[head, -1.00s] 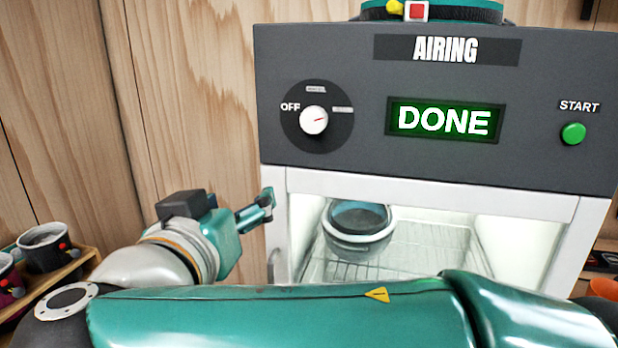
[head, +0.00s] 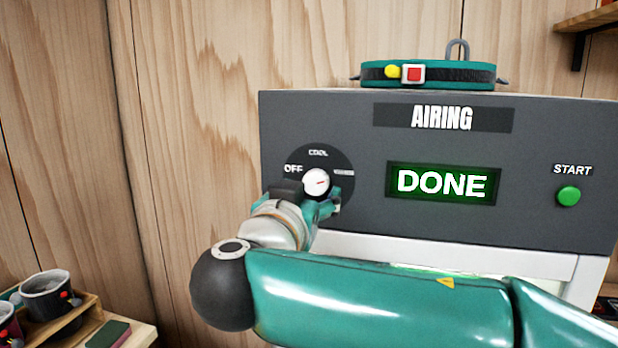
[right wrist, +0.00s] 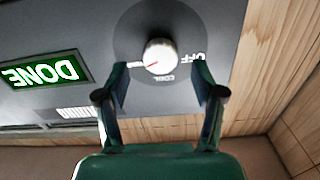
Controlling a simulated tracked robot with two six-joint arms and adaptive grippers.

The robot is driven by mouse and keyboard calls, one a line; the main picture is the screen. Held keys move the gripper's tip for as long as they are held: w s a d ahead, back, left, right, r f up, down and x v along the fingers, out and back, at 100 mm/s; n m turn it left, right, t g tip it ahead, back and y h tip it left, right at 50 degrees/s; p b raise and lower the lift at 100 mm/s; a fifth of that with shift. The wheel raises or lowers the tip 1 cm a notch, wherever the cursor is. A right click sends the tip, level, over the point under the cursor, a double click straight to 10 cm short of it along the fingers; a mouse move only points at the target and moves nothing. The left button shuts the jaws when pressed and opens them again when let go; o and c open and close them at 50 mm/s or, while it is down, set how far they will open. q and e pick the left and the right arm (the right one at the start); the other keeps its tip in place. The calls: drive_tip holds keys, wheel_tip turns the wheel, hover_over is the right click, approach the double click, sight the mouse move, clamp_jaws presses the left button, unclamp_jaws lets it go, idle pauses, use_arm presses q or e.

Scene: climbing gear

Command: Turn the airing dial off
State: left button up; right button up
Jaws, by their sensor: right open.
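The airing dial is a white knob (head: 316,182) with a red mark on a dark round plate (head: 334,160). OFF is printed at its left, COOL at its top and a small unreadable label at its right. The red mark points right, away from OFF. My right gripper (head: 327,201) is in front of the dial's lower part and hides some of it. In the right wrist view, the panel appears upside down. There my right gripper's open fingers (right wrist: 161,68) stand on either side of the knob (right wrist: 160,57); I cannot tell whether they touch it. My left gripper is not in view.
The grey AIRING panel (head: 440,147) has a green DONE display (head: 440,184) and a green START button (head: 568,196). A teal strap with buckle (head: 430,75) lies on top. A wooden rack with mugs (head: 45,296) is at lower left. My right arm crosses the front.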

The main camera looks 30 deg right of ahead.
sight(314, 185)
drive_tip(key=shift+p+x, duration=0.35)
drive_tip(key=shift+x, duration=1.3)
